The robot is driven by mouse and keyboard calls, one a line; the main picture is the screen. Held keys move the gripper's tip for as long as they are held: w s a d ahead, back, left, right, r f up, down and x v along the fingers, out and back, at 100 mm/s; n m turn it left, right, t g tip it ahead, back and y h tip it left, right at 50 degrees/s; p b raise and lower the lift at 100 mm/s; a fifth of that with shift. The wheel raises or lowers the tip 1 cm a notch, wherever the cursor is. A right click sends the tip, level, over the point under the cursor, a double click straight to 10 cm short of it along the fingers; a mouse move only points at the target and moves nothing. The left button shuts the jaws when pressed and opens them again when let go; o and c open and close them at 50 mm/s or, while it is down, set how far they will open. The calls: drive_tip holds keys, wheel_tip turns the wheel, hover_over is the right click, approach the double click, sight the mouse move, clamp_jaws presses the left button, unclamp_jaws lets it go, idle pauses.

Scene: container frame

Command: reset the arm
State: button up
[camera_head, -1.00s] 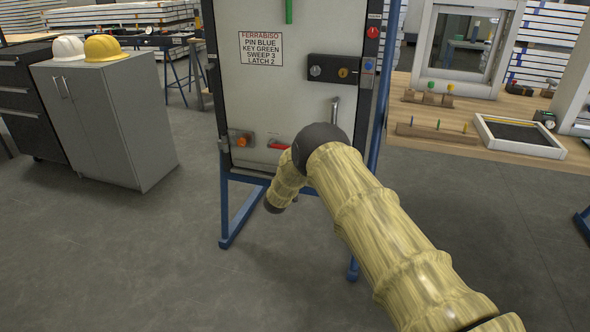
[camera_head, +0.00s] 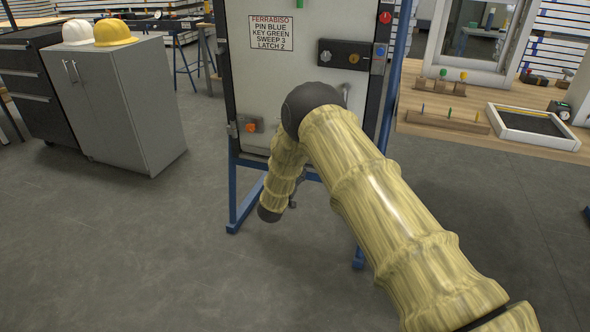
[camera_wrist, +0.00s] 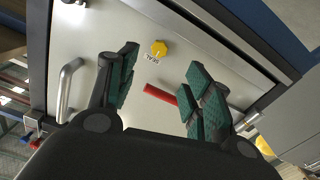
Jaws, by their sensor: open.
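My gripper (camera_wrist: 162,62) is open and empty in the wrist view, its two green-padded fingers apart in front of a light grey door panel (camera_wrist: 110,25). A red handle (camera_wrist: 160,95) and a yellow knob (camera_wrist: 158,48) on the panel show between and beyond the fingers. A curved metal handle (camera_wrist: 66,88) is left of the left finger. I see no finger touching them clearly. In the head view my bent arm covers the lower right of the panel (camera_head: 295,75), and my gripper is not clearly visible there.
The panel stands in a blue frame (camera_head: 233,200) with a black lock plate (camera_head: 340,55) and an orange knob (camera_head: 250,127). A wooden bench (camera_head: 480,135) with a tray (camera_head: 535,125) is at right. A grey cabinet (camera_head: 125,105) is at left. The floor in front is clear.

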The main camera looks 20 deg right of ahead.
drive_tip(key=s+f+n+g+y, duration=0.35)
drive_tip(key=s+f+y, duration=0.25)
drive_tip(key=s+f, duration=1.35)
drive_tip(key=s+f+g+y, duration=0.1)
drive_tip(key=s+f+g, duration=0.2)
drive_tip(key=s, duration=1.1)
drive_tip(key=s+f+g+y, duration=0.2)
drive_tip(key=s+f+g, duration=0.2)
drive_tip(key=s, duration=1.1)
drive_tip(key=s+a+r+g+y, duration=0.1)
drive_tip(key=s+r+g, duration=0.1)
drive_tip(key=s, duration=0.8)
drive_tip(key=s+a+r+g, duration=0.1)
drive_tip(key=s+g, duration=0.1)
drive_tip(key=s, duration=0.7)
wheel_tip(320, 180, up, 22)
drive_tip(key=p, duration=2.2)
drive_tip(key=shift+s, duration=0.4)
